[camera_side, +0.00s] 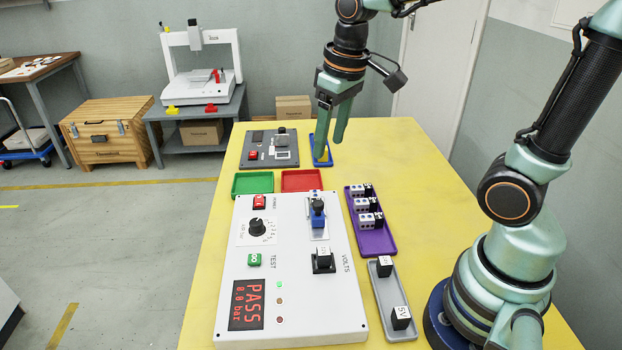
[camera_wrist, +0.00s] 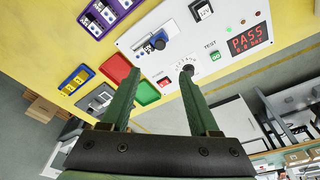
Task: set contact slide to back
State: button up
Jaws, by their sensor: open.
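The white test panel (camera_side: 345,300) stands on the yellow table. Near its far edge, a blue block with a black knob (camera_side: 318,219) sits on a narrow metal plate; it looks like the contact slide. It also shows in the wrist view (camera_wrist: 148,48). I cannot tell exactly where along its travel it stands. My gripper (camera_side: 331,142) is open and empty, raised over the far part of the table, beyond the slide and apart from it. Its two fingers also show in the wrist view (camera_wrist: 160,74).
The panel has a black dial (camera_side: 257,227), a red switch (camera_side: 259,202), a green button (camera_side: 254,260) and a display (camera_side: 247,304) reading PASS. A purple tray (camera_side: 376,243) and a grey tray (camera_side: 390,294) lie right. Green (camera_side: 252,184), red (camera_side: 301,180) and blue trays (camera_side: 321,157) lie beyond.

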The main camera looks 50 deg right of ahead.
aim_at(318, 202)
jog(key=f, duration=0.5)
jog(key=w+f+g, duration=0.1)
jog(key=f, duration=0.3)
jog(key=w+f+g, duration=0.1)
jog(key=f, duration=0.4)
jog(key=shift+w+f, duration=0.25)
jog(key=shift+f, duration=0.05)
jog(key=shift+c, duration=0.4)
grip_shut()
